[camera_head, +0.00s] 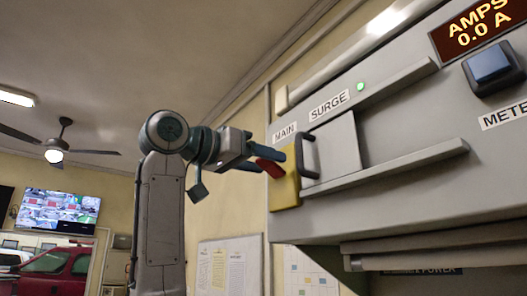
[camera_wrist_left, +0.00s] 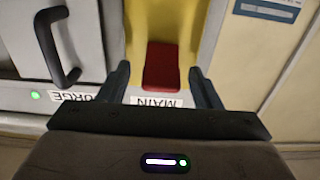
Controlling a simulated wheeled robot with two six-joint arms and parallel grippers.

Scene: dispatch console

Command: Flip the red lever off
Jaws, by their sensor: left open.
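The red lever (camera_head: 269,167) sticks out from a yellow plate (camera_head: 285,192) at the left end of the grey console, below the "MAIN" label (camera_head: 285,133). My left gripper (camera_head: 265,158) is at the lever, with its jaws apart. In the left wrist view the lever (camera_wrist_left: 161,67) stands between the two open fingers, with a visible gap on each side. The "MAIN" label (camera_wrist_left: 157,101) appears upside down there. The lever's base is partly hidden by the gripper in the head view. My right gripper is not in view.
Right of the lever is a sliding panel (camera_head: 335,147) with a dark handle (camera_head: 309,157), labelled "SURGE" (camera_head: 328,104), with a lit green lamp (camera_head: 361,86). Rails run above and below it.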

